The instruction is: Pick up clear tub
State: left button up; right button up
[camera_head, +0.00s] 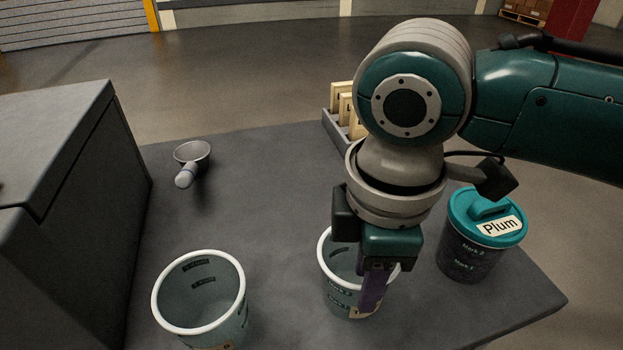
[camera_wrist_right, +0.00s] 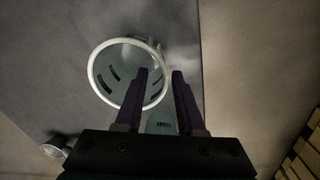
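Two clear tubs with white rims stand on the dark table in the head view, one at lower left (camera_head: 200,318) and one in the middle (camera_head: 335,275). My right gripper (camera_head: 372,300) points down at the middle tub, its purple finger in front of the tub's right side. In the right wrist view the two purple fingers (camera_wrist_right: 160,72) are apart. One finger overlaps the opening of a clear tub (camera_wrist_right: 91,72) and the other lies outside its rim. Contact with the wall cannot be told. My left gripper is not in view.
A dark tub with a teal lid labelled Plum (camera_head: 468,262) stands close to the right of the gripper. A metal scoop (camera_head: 190,160) lies at the back left. A large dark box (camera_head: 60,200) borders the left. A rack with wooden pieces (camera_head: 345,105) stands behind my arm.

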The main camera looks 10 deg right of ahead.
jog(key=b, duration=0.2)
send_over(355, 315)
notch_tip(355, 315, down, 5)
jog(key=shift+s, duration=0.15)
grip_shut()
dwell(1.2)
